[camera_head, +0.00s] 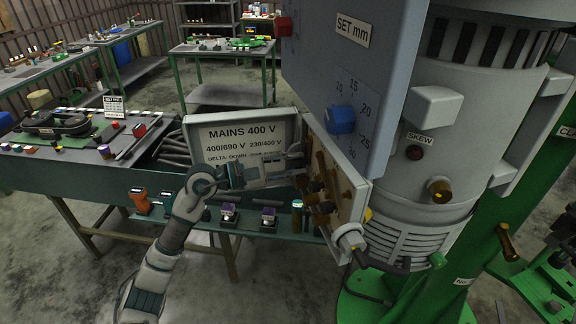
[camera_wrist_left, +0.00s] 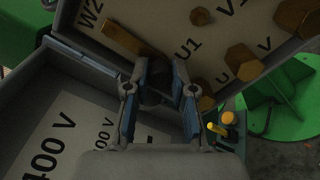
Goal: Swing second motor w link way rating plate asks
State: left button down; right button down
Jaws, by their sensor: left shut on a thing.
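The motor (camera_head: 425,155) stands upright at the right, with its terminal board (camera_head: 345,195) facing left. The wrist view shows the board (camera_wrist_left: 205,35) close up, with brass bolts and the marks W2, U1, V1, U and V. A brass link (camera_wrist_left: 127,40) runs from near W2 towards my fingers. My left gripper (camera_head: 300,163) is at the board. Its fingers (camera_wrist_left: 158,75) are closed around a dark end that seems to belong to the link; their grip is partly shadowed. The rating plate (camera_head: 240,143) reads MAINS 400 V, 400/690 V, 230/400 V, then a DELTA: DOWN line. My right gripper is out of view.
A green bench (camera_head: 165,222) with small parts runs below my left arm. A cable gland (camera_head: 350,240) sits below the board. Further benches stand behind.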

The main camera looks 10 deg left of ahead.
pick_arm(q)
jog(key=shift+r, duration=0.15)
jog(key=c, duration=1.1)
grip_release()
jog(key=shift+w+d, duration=0.1)
jog(key=shift+d, duration=0.05)
jog(key=shift+o, duration=0.7)
jog(key=shift+d, duration=0.35)
jog(key=shift+a+f, duration=0.2)
jog(key=shift+a, duration=0.15)
